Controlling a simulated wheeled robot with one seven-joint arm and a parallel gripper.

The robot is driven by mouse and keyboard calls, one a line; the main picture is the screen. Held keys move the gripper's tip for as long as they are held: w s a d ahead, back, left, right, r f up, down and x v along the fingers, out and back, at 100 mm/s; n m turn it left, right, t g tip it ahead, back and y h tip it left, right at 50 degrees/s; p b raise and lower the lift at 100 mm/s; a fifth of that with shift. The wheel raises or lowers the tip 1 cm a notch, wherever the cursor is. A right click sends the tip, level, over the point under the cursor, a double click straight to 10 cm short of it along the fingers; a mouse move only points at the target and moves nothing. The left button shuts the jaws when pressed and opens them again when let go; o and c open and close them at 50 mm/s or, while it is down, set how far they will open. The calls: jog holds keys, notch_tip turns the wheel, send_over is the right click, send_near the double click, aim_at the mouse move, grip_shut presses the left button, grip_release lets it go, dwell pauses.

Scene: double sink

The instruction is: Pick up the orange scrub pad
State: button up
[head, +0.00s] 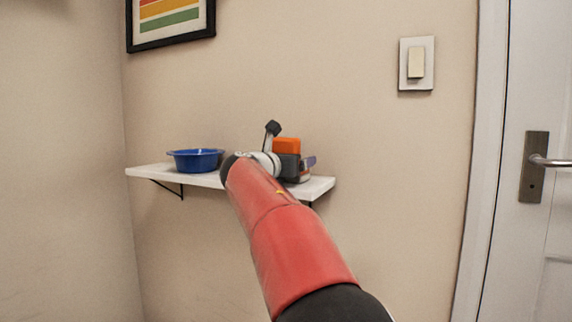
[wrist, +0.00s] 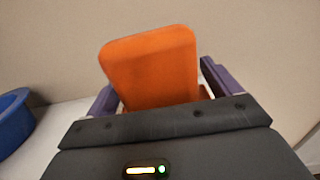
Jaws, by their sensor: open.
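The orange scrub pad (head: 286,146) shows above my dark gripper body at the right part of the white wall shelf. In the wrist view the pad (wrist: 150,66) rises as an upright orange slab in front of the gripper, its lower part hidden by the gripper body. My gripper (wrist: 163,88) is open, with one purple finger on each side of the pad. A gap shows on the pad's right; whether the left finger touches it I cannot tell.
A blue bowl (head: 196,160) stands on the left part of the white shelf (head: 148,171); it also shows at the left edge of the wrist view (wrist: 14,120). The beige wall is close behind. A light switch (head: 416,64) and a door (head: 540,90) are to the right.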

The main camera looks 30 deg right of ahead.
jog(key=c, duration=1.1)
jog(key=shift+r, duration=0.15)
jog(key=shift+r+p, duration=3.85)
jog(key=shift+r, duration=6)
